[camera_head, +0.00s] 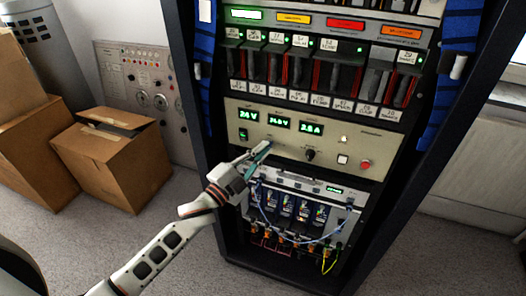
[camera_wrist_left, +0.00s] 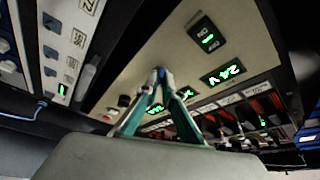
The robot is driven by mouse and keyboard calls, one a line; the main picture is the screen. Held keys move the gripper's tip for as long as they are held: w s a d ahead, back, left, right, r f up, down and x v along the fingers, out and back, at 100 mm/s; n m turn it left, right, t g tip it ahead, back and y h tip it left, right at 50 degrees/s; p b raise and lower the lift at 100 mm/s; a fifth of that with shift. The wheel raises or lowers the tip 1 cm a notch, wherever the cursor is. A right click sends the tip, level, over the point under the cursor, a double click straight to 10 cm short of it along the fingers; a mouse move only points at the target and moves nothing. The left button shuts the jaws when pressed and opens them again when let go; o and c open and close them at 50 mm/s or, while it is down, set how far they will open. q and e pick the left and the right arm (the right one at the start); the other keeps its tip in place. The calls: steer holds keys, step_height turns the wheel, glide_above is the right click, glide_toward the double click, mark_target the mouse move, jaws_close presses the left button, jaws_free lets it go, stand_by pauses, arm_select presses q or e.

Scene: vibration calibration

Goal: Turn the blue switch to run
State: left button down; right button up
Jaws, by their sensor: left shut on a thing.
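The cream control panel (camera_head: 325,150) sits in the middle of the dark rack and has green number displays. My left gripper (camera_head: 266,147) reaches the panel's lower left part, below the displays. In the left wrist view its two fingers (camera_wrist_left: 159,75) meet at the panel face, shut on a small blue piece (camera_wrist_left: 158,73) that looks like the blue switch. The fingers cover most of it, so I cannot read which way it points. In the head view the switch is hidden behind the fingers. My right gripper is not in view.
A black knob (camera_head: 310,154), a white button (camera_head: 342,159) and a red button (camera_head: 365,165) are to the right on the panel. A lit rocker switch (camera_head: 243,134) is to the left. Below is a module with cables (camera_head: 300,232). Cardboard boxes (camera_head: 115,160) stand left on the floor.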

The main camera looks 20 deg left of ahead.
arm_select(q)
steer(key=n+t+y, duration=0.1)
steer(key=n+y, duration=0.1)
steer(key=n, duration=0.3)
steer(key=n+t+y, duration=0.1)
steer(key=n+y, duration=0.1)
steer(key=n, duration=0.4)
steer(key=n+t+y, duration=0.1)
steer(key=n+y, duration=0.1)
steer(key=n, duration=0.3)
steer(key=shift+d+f+n+t+y, duration=0.3)
steer(key=shift+d+y, duration=0.1)
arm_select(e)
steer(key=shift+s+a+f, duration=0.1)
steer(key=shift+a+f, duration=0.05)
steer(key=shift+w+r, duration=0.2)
arm_select(q)
steer(key=c, duration=2.2)
jaws_free()
